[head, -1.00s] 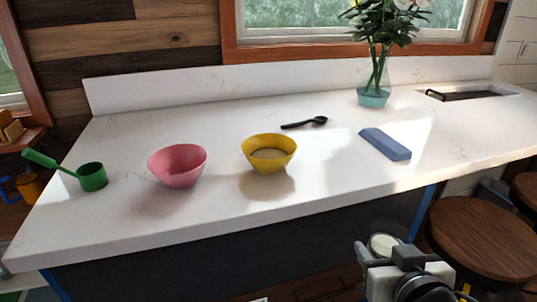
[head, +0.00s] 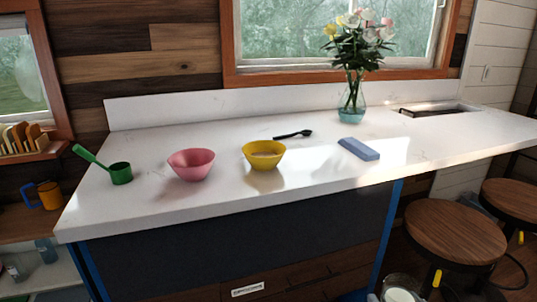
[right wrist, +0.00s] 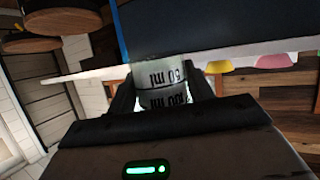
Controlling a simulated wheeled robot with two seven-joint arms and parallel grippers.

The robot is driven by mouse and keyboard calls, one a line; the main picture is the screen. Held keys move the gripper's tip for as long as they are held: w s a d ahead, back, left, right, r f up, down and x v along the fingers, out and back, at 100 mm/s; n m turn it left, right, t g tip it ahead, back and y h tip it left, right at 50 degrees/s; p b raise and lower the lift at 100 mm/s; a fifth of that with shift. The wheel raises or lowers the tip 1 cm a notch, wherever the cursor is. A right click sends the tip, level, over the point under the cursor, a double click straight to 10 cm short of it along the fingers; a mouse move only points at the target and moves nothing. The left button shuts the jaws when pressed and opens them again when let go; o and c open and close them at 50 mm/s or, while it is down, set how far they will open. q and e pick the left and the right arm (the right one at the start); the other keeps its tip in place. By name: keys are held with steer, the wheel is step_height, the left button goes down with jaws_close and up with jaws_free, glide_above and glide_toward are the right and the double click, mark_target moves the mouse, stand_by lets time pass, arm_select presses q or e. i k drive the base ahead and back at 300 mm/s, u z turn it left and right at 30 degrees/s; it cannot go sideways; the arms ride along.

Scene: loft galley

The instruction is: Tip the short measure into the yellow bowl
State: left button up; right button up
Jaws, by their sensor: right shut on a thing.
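The short measure (right wrist: 162,97) is a pale cup with dark ml marks. My right gripper (right wrist: 160,88) is shut on it, with a dark finger on each side in the right wrist view. In the head view only the measure's pale top (head: 398,294) shows at the bottom edge, low in front of the counter and well apart from the bowl. The yellow bowl (head: 263,158) stands upright on the counter with something pale inside; its edge also shows in the right wrist view (right wrist: 218,67). The measure's contents are unclear. My left gripper is out of view.
On the white counter (head: 215,212), a pink bowl (head: 190,166) and green handled cup (head: 120,174) stand left of the yellow bowl. A black spoon (head: 293,134), blue block (head: 358,149) and flower vase (head: 351,100) lie behind or right. Stools (head: 456,232) stand at right.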

mark_target(264, 156)
steer(key=z, duration=0.3)
steer(key=i, duration=0.65)
steer(key=u, duration=0.9)
steer(key=i, duration=0.5)
steer(key=u, duration=0.05)
